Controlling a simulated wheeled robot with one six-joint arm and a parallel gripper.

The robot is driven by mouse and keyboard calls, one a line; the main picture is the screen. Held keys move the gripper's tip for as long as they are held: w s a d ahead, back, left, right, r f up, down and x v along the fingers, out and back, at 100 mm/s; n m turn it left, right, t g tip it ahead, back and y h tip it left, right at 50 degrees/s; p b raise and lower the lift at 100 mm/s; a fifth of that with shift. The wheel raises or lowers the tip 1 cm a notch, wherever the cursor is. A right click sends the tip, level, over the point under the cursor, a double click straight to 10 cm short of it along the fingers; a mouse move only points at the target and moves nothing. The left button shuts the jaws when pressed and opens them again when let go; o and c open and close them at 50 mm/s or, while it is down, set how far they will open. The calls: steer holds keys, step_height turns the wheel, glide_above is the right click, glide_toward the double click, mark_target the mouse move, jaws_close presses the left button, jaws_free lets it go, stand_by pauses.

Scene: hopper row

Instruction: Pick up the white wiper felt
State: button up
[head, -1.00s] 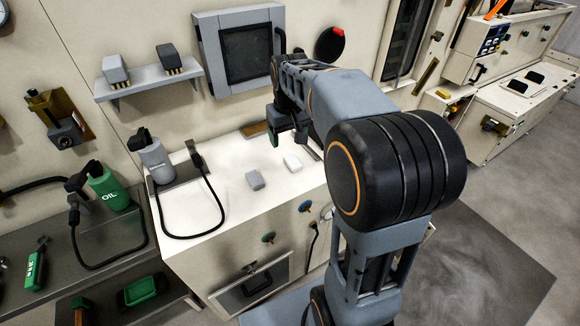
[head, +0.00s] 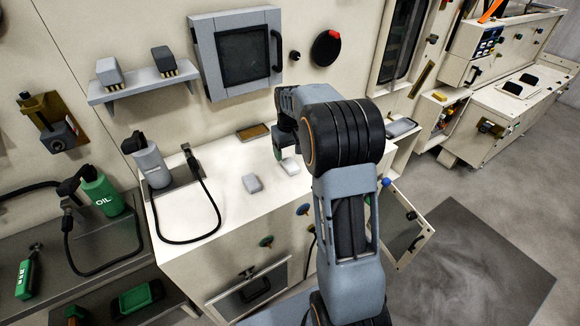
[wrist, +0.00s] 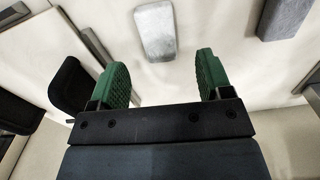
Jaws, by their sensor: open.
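The white wiper felt (head: 290,166) is a small pale block lying on the cream counter top (head: 225,215). In the wrist view the felt (wrist: 157,32) lies ahead of my fingertips, roughly in line with the gap between them. My gripper (wrist: 163,75) is open, with two green ribbed fingers apart and nothing between them. In the head view my gripper (head: 284,150) is close to the felt, and my arm hides part of it. I cannot tell its exact height above the counter.
A similar grey block (head: 252,184) lies left of the felt; the wrist view shows it at the right (wrist: 287,17). A grey bottle (head: 150,163) and black hose (head: 212,200) stand farther left. A cabinet door (head: 404,225) hangs open at the right.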

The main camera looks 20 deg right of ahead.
mark_target(289, 162)
steer(key=shift+w+f, duration=0.15)
steer(key=shift+f, duration=1.2)
steer(key=shift+w+f, duration=0.15)
steer(key=shift+f, duration=1.15)
steer(key=c, duration=1)
